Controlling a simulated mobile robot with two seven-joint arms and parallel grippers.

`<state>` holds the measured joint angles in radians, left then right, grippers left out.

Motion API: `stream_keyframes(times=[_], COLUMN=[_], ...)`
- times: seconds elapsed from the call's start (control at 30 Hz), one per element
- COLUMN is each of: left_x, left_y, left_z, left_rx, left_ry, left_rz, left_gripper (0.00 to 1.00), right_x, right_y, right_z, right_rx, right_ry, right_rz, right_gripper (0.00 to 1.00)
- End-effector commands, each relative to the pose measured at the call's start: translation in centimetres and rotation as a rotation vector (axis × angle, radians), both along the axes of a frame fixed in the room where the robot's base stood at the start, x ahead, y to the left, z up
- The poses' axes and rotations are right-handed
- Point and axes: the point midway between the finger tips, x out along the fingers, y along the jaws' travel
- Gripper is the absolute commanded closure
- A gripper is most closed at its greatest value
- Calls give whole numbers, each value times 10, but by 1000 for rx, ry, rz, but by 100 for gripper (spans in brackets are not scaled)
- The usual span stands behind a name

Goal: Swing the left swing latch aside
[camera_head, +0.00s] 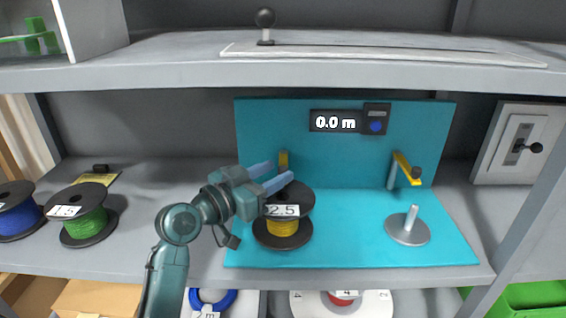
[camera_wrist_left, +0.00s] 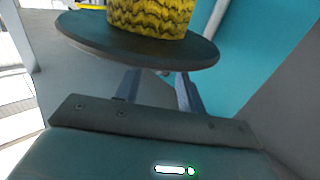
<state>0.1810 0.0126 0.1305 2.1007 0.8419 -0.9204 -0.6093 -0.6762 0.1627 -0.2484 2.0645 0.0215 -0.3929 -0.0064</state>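The left swing latch (camera_head: 283,158) is a yellow piece in front of the teal back panel; its lower part is hidden behind my gripper and the reel. A black reel with yellow cable (camera_head: 283,228), labelled 2.5, stands on the left of the teal base. My left gripper (camera_head: 272,175) is at the reel's upper left, its two fingers apart and pointing right towards the latch. In the left wrist view, the fingers (camera_wrist_left: 158,88) are apart, with the reel's dark flange (camera_wrist_left: 140,45) covering their tips. I cannot tell whether they touch the latch. My right gripper is not in view.
A yellow right latch with a black knob (camera_head: 405,168) and an empty spindle (camera_head: 408,228) are on the right. A display (camera_head: 333,121) reads 0.0 m. Green (camera_head: 85,218) and blue (camera_head: 18,215) reels stand at left. A shelf (camera_head: 180,65) runs above.

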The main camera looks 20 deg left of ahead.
Motion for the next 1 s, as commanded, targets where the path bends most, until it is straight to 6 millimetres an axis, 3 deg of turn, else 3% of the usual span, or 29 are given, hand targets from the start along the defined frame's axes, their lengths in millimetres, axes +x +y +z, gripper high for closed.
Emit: stream_keyframes(times=[0.2, 0.57, 1.0], left_x=[23, 28, 28], left_y=[-13, -16, -16], left_z=[1, 0, 0], left_rx=[-2, 0, 0], left_ry=[0, 0, 1], left_rz=[0, -1, 0], left_gripper=[61, 61, 95], right_x=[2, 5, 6], right_y=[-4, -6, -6], right_z=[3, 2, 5], right_rx=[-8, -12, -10], right_ry=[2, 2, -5], right_rz=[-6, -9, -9], right_gripper=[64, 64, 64])
